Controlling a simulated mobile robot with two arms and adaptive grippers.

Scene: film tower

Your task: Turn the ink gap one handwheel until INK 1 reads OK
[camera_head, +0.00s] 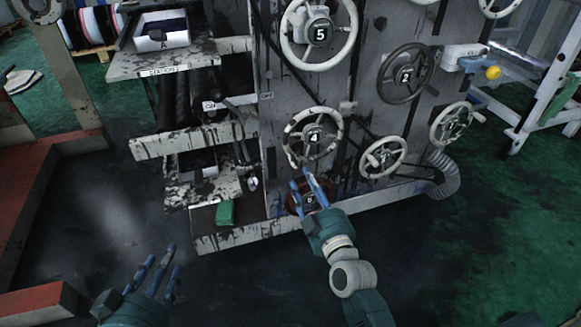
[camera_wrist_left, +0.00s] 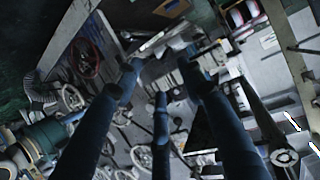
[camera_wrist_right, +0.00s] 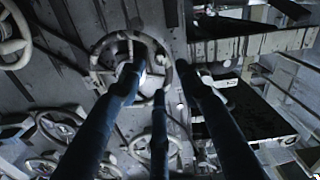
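Several numbered handwheels sit on the grey press panel in the head view: wheel 5 (camera_head: 346,39), dark wheel 2 (camera_head: 430,64), wheel 4 (camera_head: 338,131) and a dark red wheel (camera_head: 293,205) low down, its number hard to read. No label tells me which is ink gap one, and no INK 1 readout is legible. My right gripper (camera_head: 309,185) is open, fingers spread, overlapping the red wheel and below wheel 4; contact cannot be told. In the right wrist view a pale wheel (camera_wrist_right: 99,72) lies behind its fingertips. My left gripper (camera_head: 160,270) is open and empty, low at left.
Paint-stained shelves (camera_head: 190,141) with rollers and trays project left of the panel. A green block (camera_head: 226,212) lies on the lowest shelf. More pale wheels (camera_head: 383,172) are at right, near a ribbed hose (camera_head: 446,177). The floor at left and right front is clear.

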